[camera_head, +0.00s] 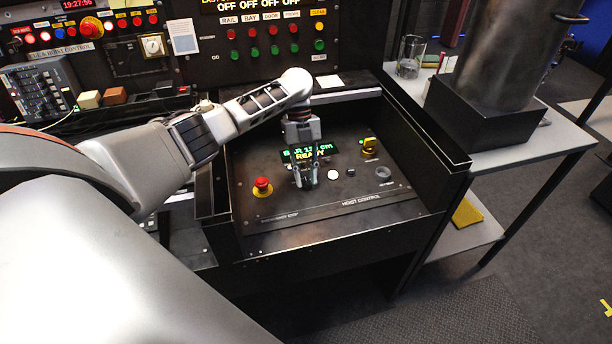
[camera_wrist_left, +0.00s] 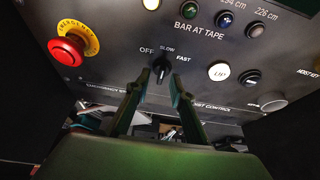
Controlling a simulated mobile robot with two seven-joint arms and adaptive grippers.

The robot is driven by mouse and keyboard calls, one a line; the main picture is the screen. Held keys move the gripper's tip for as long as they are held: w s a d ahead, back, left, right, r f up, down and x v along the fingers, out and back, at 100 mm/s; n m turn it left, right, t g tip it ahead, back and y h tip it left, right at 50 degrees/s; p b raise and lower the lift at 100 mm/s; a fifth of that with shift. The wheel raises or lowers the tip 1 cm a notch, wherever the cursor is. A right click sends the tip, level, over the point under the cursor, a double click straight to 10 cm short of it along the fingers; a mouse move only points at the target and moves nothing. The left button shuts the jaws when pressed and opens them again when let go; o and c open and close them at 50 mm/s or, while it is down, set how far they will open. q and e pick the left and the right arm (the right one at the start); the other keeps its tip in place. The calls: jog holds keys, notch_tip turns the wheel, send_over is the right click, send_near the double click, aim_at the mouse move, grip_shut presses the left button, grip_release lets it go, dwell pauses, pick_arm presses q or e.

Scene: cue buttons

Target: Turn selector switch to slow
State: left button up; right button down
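The selector switch (camera_wrist_left: 161,68) is a small black knob on the dark hoist control panel (camera_wrist_left: 110,72), with OFF, SLOW and FAST printed around its upper side. It points roughly upward in the left wrist view; its exact setting is too small to tell. My left gripper (camera_wrist_left: 158,78) is open, its two fingertips to either side of the knob; I cannot tell whether they touch it. In the head view my left gripper (camera_head: 306,183) points down at the panel below the green display (camera_head: 310,154) and hides the switch. My right gripper is not in view.
A red emergency stop (camera_wrist_left: 68,48) on a yellow ring is left of the switch. A lit UP button (camera_wrist_left: 219,71) and a dark button (camera_wrist_left: 250,79) are to its right. Raised black side walls (camera_head: 425,130) border the panel.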

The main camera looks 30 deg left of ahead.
pick_arm(q)
jog(key=v, duration=1.2)
